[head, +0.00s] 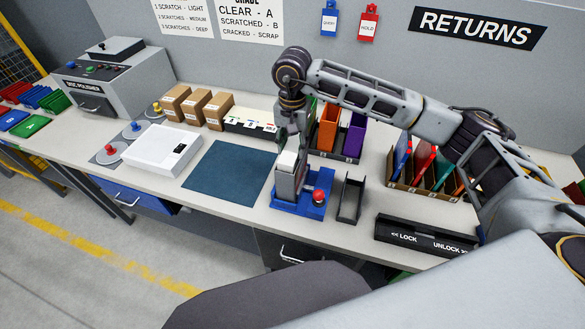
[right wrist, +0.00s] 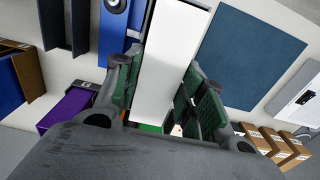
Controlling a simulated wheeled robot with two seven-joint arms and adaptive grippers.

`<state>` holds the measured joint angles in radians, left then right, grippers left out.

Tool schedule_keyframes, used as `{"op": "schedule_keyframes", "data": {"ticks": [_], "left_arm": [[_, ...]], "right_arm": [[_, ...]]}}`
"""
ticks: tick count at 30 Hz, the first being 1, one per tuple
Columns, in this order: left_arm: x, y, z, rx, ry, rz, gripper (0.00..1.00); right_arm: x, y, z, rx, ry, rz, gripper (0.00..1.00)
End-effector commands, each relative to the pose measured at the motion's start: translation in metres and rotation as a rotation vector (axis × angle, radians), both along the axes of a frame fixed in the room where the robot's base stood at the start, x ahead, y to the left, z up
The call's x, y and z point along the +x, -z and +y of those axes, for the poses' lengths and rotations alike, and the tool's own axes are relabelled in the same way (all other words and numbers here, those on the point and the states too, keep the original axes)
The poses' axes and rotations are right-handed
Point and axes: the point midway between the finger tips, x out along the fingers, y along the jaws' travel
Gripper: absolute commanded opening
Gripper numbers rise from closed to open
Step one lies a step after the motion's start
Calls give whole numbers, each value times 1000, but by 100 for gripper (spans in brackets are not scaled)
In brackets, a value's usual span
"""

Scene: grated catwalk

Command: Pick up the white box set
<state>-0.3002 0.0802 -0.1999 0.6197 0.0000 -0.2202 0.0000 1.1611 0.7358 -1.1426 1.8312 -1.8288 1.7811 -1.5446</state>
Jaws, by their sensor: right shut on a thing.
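The white box set (head: 288,159) is between the fingers of my right gripper (head: 292,138). In the head view only a pale end of it shows, above or at a grey upright on a blue base (head: 293,206) with a red button. In the right wrist view the white box (right wrist: 172,62) runs as a long plain slab between the green-padded fingers of the right gripper (right wrist: 160,100), which are shut on it. Whether its lower end touches the blue base is not clear. My left gripper is not in view.
A blue mat (head: 230,172) lies bare to the left, with a white device (head: 152,149) beyond it. Brown cartons (head: 195,106) stand behind. Orange (head: 328,127) and purple (head: 354,135) cases, a small black holder (head: 350,200) and a LOCK/UNLOCK bar (head: 425,236) are to the right.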

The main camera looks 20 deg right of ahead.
Motion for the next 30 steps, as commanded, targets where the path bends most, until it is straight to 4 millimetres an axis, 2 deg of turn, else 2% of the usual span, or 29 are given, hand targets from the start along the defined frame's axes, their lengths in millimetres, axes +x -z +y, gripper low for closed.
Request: {"op": "schedule_keyframes", "data": {"ticks": [10,16,23,30], "left_arm": [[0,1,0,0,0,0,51],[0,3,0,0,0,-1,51],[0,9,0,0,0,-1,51],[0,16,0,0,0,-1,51]], "right_arm": [[1,-4,0,1,0,-3,0],[1,-16,0,1,0,-2,0],[1,-47,0,1,1,-6,0],[1,-92,1,1,-1,-6,0]]}}
